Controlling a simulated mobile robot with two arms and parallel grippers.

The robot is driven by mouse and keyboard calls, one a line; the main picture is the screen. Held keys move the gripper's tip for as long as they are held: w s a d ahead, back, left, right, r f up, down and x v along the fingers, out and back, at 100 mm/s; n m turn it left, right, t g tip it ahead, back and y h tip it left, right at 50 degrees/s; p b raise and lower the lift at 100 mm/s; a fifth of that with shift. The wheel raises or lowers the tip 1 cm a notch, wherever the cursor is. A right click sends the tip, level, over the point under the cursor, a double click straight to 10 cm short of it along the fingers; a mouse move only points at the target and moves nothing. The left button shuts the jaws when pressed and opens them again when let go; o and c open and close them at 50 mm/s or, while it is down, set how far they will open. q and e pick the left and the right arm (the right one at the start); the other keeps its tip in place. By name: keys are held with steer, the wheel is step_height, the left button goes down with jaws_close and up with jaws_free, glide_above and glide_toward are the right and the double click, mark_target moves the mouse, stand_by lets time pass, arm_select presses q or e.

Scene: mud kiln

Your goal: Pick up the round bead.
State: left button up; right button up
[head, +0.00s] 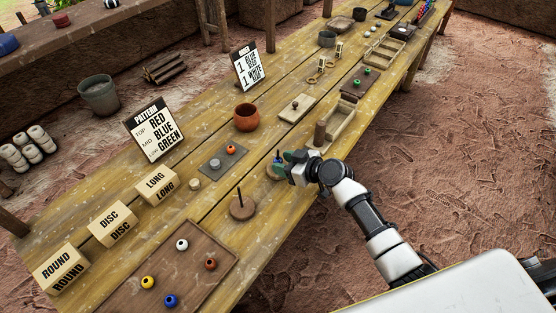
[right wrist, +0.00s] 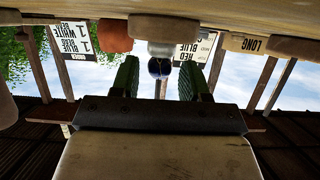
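In the head view a tray (head: 126,300) at the lower left holds a white bead (head: 182,244), a yellow bead (head: 148,282), a blue bead (head: 170,300) and a red-brown bead (head: 211,264). An orange bead (head: 231,149) sits on a dark slab (head: 215,164). My right gripper (head: 281,158) is at a round wooden base (head: 274,173) near the table's front edge. In the right wrist view, which looks upside down, its two green fingers (right wrist: 159,80) are apart, with a dark blue round bead (right wrist: 159,67) seen between their tips. Contact cannot be told. My left gripper is not in view.
A peg stand (head: 242,208) is left of the right gripper. An orange pot (head: 246,117) and a pattern sign (head: 153,130) stand behind. Blocks marked ROUND (head: 60,269), DISC (head: 112,223) and LONG (head: 156,187) line the left. A wooden box (head: 341,124) is to the right.

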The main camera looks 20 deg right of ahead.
steer(key=c, duration=0.7)
steer(key=shift+r, duration=0.15)
step_height(320, 180, up, 10)
stand_by(0.4)
steer(key=shift+r+p, duration=0.4)
steer(key=shift+p, duration=0.05)
